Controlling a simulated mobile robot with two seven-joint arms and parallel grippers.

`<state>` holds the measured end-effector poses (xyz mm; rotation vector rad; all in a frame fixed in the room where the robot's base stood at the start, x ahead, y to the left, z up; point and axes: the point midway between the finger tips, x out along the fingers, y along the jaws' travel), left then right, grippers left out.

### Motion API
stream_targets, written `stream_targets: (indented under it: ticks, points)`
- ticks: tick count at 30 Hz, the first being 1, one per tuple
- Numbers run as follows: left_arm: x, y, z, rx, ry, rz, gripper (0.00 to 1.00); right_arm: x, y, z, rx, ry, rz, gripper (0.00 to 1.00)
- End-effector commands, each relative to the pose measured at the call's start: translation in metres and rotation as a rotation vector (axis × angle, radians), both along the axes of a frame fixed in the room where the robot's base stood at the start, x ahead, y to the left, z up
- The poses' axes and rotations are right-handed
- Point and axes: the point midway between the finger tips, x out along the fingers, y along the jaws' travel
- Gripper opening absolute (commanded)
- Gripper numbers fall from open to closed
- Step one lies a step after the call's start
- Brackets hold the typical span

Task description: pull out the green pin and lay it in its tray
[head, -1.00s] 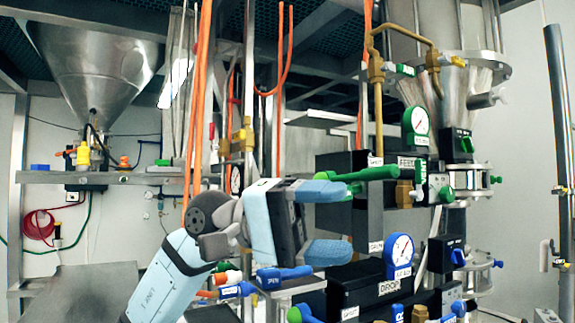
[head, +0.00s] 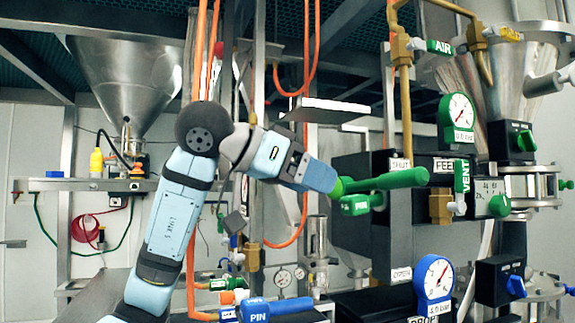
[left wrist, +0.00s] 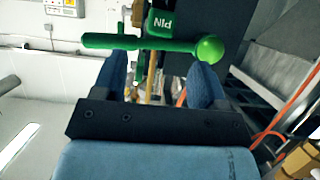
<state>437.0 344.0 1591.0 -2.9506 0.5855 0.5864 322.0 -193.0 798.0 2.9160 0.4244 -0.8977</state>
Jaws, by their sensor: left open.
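The green pin (head: 385,181) is a bar with a round ball at one end, on the front of the black FEED block. A green PIN label (head: 356,204) sits just below it. My left gripper (head: 325,178) is at the ball end in the head view, seen nearly edge-on. In the left wrist view the pin (left wrist: 140,42) lies crosswise just beyond the fingertips, ball to the right. The left gripper (left wrist: 158,66) is open with nothing between its fingers. I cannot make out the pin's tray for certain. My right gripper is not in view.
A blue PIN handle (head: 275,308) is low in front, beside the blue-gauged DROP block (head: 433,282). A green gauge (head: 458,115) and valves are to the right. Orange hoses (head: 198,60) hang behind my arm. A steel hopper (head: 125,85) stands back left.

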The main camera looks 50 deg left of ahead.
Motion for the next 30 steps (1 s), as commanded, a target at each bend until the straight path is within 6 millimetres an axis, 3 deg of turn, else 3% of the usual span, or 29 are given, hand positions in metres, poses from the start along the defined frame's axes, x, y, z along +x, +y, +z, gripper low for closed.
stream_targets:
  ticks: [6,12,26,30]
  points:
    - [0.038,-0.016,-0.016,-0.002,0.004,-0.003,0.66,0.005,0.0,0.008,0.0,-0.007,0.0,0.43]
    - [0.061,-0.026,-0.027,-0.001,0.002,-0.004,0.66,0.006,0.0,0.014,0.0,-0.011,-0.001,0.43]
    - [0.072,-0.03,-0.033,-0.001,0.0,-0.002,0.66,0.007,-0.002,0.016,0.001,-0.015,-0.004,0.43]
    - [0.072,-0.03,-0.033,-0.001,0.0,-0.002,0.36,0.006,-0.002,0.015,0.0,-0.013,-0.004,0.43]
